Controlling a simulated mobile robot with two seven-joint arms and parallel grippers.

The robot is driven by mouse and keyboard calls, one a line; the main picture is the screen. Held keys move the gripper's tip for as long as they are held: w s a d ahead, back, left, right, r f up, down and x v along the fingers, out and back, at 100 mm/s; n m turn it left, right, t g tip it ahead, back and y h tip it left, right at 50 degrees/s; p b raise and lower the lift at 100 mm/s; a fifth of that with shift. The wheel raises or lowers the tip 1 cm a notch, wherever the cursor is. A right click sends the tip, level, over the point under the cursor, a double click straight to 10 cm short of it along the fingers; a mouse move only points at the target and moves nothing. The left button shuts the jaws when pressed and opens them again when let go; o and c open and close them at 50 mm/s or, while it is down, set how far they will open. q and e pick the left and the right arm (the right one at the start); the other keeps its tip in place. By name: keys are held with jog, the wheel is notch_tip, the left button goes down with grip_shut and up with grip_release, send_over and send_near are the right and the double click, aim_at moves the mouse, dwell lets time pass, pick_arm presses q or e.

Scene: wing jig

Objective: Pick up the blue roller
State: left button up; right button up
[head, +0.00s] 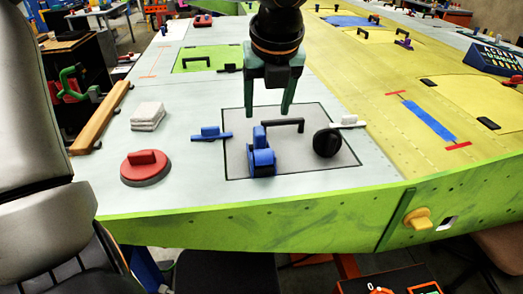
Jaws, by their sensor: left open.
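The blue roller (262,158) stands on a grey square panel (305,170) outlined in black, on the pale wing surface. Its upright blue part rises at its back left. My left gripper (267,112) points down with its two green fingers apart and empty. In the picture its fingertips are just above and behind the roller, and I see no contact. My right gripper is not in view.
A black bar handle (284,123), a black round knob (327,143) and a small blue clamp (211,133) are close to the roller. A red disc (145,167), white pads (147,115) and a wooden bar (101,119) lie left. The green front edge (300,228) drops away.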

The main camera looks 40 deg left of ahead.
aim_at(261, 136)
pick_arm(q)
jog(key=x, duration=0.4)
jog(key=shift+s, duration=0.1)
jog(key=f+p, duration=0.1)
jog(key=f, duration=0.1)
jog(key=a+f, duration=0.1)
jog(key=f, duration=0.1)
jog(key=shift+a+f+p, duration=0.1)
jog(key=shift+f+p, duration=0.2)
jog(key=shift+p, duration=0.05)
jog(key=shift+a+f, duration=0.1)
jog(key=shift+f, duration=0.35)
grip_shut()
jog(key=shift+r, duration=0.1)
